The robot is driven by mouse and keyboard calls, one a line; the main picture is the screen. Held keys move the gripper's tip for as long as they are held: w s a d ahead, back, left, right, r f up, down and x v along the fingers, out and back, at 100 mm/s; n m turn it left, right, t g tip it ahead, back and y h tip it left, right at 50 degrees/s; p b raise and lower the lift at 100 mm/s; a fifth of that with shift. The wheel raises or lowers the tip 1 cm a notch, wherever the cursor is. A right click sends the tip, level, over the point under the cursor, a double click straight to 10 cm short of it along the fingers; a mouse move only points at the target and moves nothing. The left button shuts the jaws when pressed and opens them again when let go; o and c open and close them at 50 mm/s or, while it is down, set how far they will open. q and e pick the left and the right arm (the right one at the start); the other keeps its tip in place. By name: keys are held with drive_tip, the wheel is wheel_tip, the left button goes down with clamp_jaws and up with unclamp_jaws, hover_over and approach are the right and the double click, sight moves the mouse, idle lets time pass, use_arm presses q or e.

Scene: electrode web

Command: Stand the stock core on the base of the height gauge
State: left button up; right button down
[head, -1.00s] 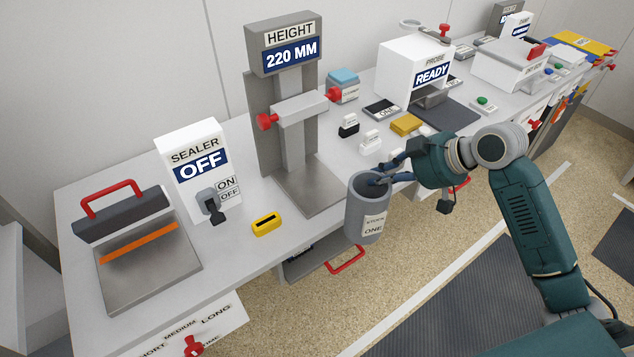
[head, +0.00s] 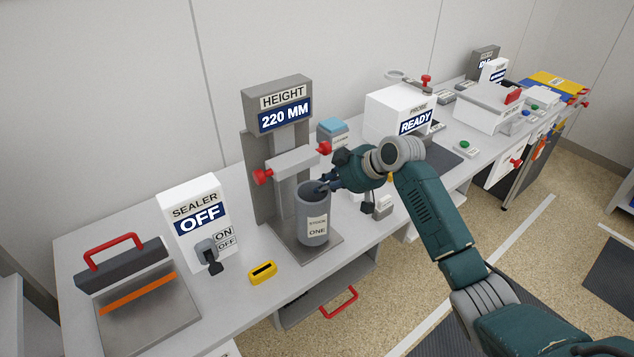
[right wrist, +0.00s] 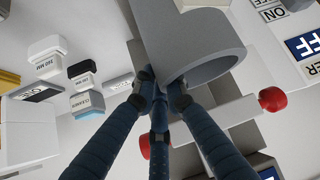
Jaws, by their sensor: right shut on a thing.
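The stock core (head: 312,222) is a grey hollow cylinder labelled "STOCK ONE". It is upright over the base plate (head: 327,248) of the height gauge (head: 286,172); I cannot tell whether its bottom touches the plate. The gauge reads "220 MM", and its crossbar with red knobs is behind and above the core. My right gripper (head: 324,186) is shut on the core's upper rim. In the right wrist view the fingers (right wrist: 158,95) grip the wall of the core (right wrist: 190,45). My left gripper is not in view.
The sealer (head: 200,222), showing "OFF", and a yellow block (head: 262,272) are to the left. The probe unit (head: 400,115), showing "READY", stands to the right. An open drawer with a red handle (head: 339,303) juts out below the table's front edge.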

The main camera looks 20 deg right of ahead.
sight(316, 184)
drive_tip(key=shift+w+a+f+p, duration=0.25)
drive_tip(key=shift+w+a+p, duration=0.15)
drive_tip(key=shift+w, duration=0.2)
drive_tip(key=shift+w+a+f+p, duration=0.25)
drive_tip(key=shift+w+a+p, duration=0.15)
drive_tip(key=shift+w, duration=0.15)
drive_tip(key=shift+f, duration=0.2)
drive_tip(key=shift+s+d, duration=0.1)
drive_tip(key=shift+f, duration=0.2)
drive_tip(key=c, duration=1.8)
unclamp_jaws()
